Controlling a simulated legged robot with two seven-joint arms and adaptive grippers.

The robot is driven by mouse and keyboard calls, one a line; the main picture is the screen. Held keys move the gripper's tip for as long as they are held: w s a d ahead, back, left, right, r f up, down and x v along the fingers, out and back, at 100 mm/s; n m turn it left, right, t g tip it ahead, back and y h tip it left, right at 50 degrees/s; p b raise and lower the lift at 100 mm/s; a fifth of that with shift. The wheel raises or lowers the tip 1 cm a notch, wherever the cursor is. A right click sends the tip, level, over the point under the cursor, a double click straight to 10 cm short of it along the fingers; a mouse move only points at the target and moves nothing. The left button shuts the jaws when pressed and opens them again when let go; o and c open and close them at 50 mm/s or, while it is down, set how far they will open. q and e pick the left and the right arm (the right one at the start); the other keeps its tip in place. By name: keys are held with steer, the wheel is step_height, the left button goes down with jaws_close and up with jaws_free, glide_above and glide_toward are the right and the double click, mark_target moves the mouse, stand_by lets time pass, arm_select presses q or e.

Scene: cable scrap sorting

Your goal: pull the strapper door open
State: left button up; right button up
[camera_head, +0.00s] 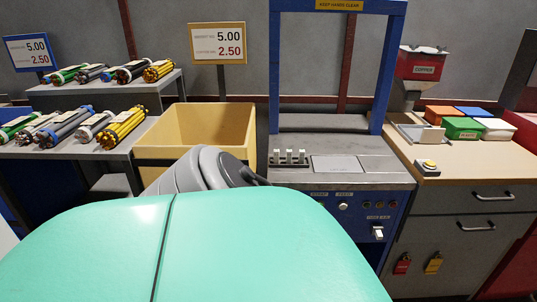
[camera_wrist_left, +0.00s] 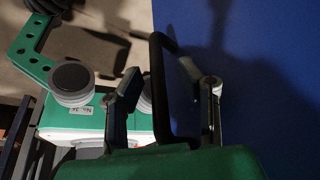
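The strapper (camera_head: 340,165) stands in the middle of the head view, with a tall blue frame over a grey top and a blue front. In the left wrist view a blue panel (camera_wrist_left: 270,90), which looks like the door, fills the right side. A black bar handle (camera_wrist_left: 156,85) shows in front of it. My left gripper (camera_wrist_left: 160,75) is open, with one finger on each side of the handle and gaps visible. Whether the handle touches the panel's near edge is hidden. Neither gripper shows in the head view; my green body hides the strapper's lower left front.
A tan bin (camera_head: 208,125) stands left of the strapper, beside shelves of cable bundles (camera_head: 120,125). A wooden workbench (camera_head: 460,165) with drawers and coloured boxes (camera_head: 463,127) adjoins on the right. My own body hides the floor in front.

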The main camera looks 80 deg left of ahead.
arm_select(q)
steer(key=v, duration=1.1)
steer(key=shift+r, duration=0.25)
steer(key=shift+s+a, duration=0.1)
